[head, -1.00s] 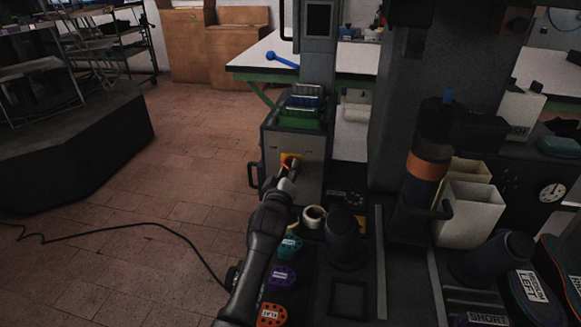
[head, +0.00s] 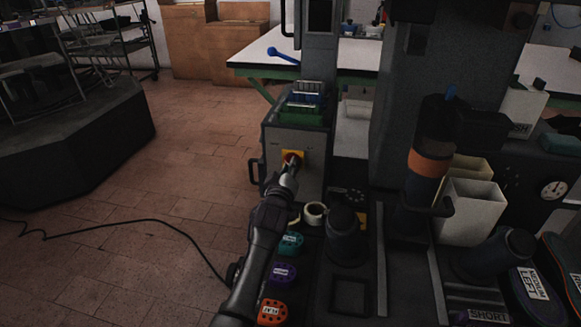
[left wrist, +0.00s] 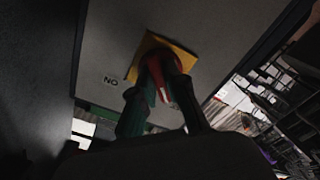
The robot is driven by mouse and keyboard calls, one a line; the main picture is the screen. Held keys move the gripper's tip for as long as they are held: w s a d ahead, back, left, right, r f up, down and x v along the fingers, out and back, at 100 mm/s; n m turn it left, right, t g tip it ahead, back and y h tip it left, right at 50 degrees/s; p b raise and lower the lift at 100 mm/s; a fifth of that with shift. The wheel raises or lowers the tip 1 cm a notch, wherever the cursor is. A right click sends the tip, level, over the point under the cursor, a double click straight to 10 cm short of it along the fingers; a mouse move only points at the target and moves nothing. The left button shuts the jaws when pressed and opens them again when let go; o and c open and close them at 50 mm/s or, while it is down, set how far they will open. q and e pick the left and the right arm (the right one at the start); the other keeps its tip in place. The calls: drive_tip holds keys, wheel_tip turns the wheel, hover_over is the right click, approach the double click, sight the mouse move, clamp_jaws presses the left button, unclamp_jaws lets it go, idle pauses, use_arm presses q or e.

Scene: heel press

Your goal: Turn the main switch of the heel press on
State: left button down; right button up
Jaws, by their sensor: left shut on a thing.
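The main switch is a red rotary knob (head: 291,157) on a yellow plate (head: 300,154), on the front of the grey control box (head: 312,179). My left gripper (head: 289,168) reaches it from below and is shut on the knob. In the left wrist view, the fingers (left wrist: 160,80) lie on both sides of the red knob (left wrist: 156,70) and hide part of it. A small label (left wrist: 110,81) beside the yellow plate (left wrist: 145,46) reads "NO" as pictured. The knob's exact angle is hard to tell. My right gripper is not in view.
A roll of tape (head: 315,213) and several coloured pads, one teal (head: 290,243), lie below the box beside my left arm. A dark cylinder (head: 343,237) stands to the right. A black handle (head: 254,172) sticks out at the box's left side. Open floor lies left.

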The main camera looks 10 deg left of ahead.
use_arm(q)
drive_tip(key=m+p, duration=0.1)
drive_tip(key=m, duration=1.6)
drive_tip(key=shift+m+p, duration=0.3)
drive_tip(key=shift+p, duration=0.05)
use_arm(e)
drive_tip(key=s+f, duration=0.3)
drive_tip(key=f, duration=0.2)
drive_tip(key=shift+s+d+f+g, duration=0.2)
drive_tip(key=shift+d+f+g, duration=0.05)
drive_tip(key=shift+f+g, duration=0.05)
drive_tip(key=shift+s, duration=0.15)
use_arm(q)
drive_tip(key=c, duration=1.2)
unclamp_jaws()
